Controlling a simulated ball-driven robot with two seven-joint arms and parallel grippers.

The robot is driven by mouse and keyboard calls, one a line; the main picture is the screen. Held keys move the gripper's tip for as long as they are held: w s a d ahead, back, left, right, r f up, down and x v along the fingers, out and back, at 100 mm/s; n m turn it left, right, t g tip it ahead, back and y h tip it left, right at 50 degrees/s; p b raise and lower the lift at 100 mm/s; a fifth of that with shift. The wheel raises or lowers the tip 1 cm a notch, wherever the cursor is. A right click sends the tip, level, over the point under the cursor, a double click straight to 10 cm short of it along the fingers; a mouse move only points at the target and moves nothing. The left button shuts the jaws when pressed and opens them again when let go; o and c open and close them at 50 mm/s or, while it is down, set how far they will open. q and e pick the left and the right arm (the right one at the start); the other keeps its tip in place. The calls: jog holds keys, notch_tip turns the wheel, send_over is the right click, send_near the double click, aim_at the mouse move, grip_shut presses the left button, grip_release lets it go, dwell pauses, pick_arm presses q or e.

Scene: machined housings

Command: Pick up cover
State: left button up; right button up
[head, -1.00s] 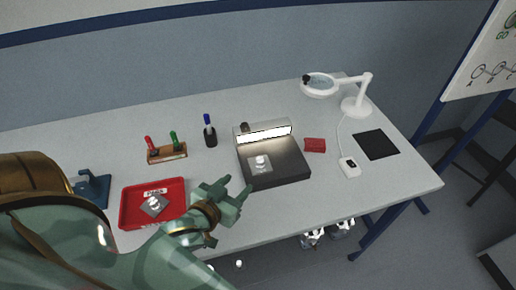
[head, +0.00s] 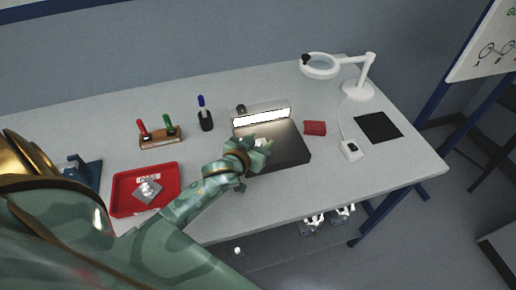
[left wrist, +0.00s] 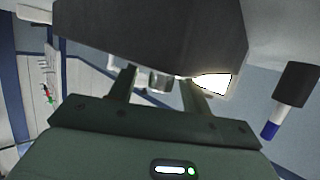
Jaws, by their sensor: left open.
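In the head view, my left gripper (head: 262,146) is over the dark inspection stand (head: 288,150) and hides most of the cover lying on it. In the left wrist view, the two open fingers (left wrist: 157,88) are on either side of a silvery knob (left wrist: 160,80), with the dark stand (left wrist: 150,30) across the top. I cannot tell whether the fingers touch the knob. A second grey plate with a bright knob (head: 148,189) lies in the red tray (head: 128,190) at the left. My right gripper is not in view.
A lit lamp bar (head: 262,117) stands along the stand's back edge. The front right tabletop is clear.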

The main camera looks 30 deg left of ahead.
pick_arm(q)
jog(key=shift+w+f, duration=0.25)
jog(key=shift+w, duration=0.4)
jog(key=shift+s+r, duration=0.1)
grip_shut()
